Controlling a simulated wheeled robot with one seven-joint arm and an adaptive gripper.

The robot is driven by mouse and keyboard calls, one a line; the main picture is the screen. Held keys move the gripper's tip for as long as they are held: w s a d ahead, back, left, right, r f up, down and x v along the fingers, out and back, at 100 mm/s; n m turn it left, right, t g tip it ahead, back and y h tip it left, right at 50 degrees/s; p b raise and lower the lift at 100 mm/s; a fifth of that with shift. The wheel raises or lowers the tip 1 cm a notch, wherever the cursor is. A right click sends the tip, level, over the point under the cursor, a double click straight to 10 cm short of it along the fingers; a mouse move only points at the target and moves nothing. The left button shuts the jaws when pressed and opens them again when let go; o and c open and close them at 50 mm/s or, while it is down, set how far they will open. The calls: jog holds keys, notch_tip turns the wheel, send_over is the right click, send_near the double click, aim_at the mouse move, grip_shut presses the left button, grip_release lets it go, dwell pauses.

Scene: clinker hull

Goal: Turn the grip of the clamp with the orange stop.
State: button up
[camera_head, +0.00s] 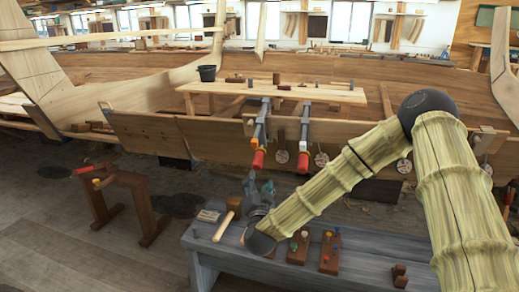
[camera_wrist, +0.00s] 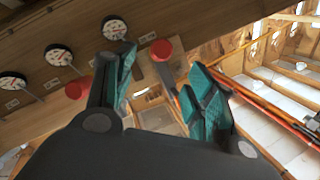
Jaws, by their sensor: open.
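Two bar clamps hang on the near edge of the hull plank in the head view. The left clamp (camera_head: 261,122) has a small orange part on its bar, which looks like the orange stop (camera_head: 258,131), and a red grip (camera_head: 258,161) at its lower end. The right clamp (camera_head: 305,134) also has a red grip (camera_head: 302,161); I see no orange on it. My gripper (camera_head: 260,187) is open and empty, below and apart from the left grip. In the wrist view, my gripper (camera_wrist: 160,82) has teal pads spread apart. One red grip (camera_wrist: 162,50) shows beyond the gap between them, another (camera_wrist: 76,91) further left, partly hidden.
A grey bench (camera_head: 205,243) stands below my gripper, with a mallet (camera_head: 223,227) and wooden blocks with coloured pegs (camera_head: 330,250). Round dials (camera_head: 321,160) hang beside the clamps. A brown trestle (camera_head: 125,183) stands left, with open floor between it and the bench.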

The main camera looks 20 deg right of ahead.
aim_at(256, 168)
jog(key=w+d+n+h+p, duration=0.1)
jog(key=w, duration=0.2)
jog(key=w+n+g+h+p, duration=0.1)
jog(key=w+p, duration=0.1)
jog(key=w, duration=0.2)
jog(key=w+d+n+g+h+p, duration=0.1)
jog(key=w+p, duration=0.1)
jog(key=w, duration=0.1)
jog(key=shift+w+d+r+n, duration=0.2)
jog(key=shift+d+r+n, duration=0.15)
jog(key=shift+n, duration=0.05)
dwell(0.4)
jog(key=c, duration=1)
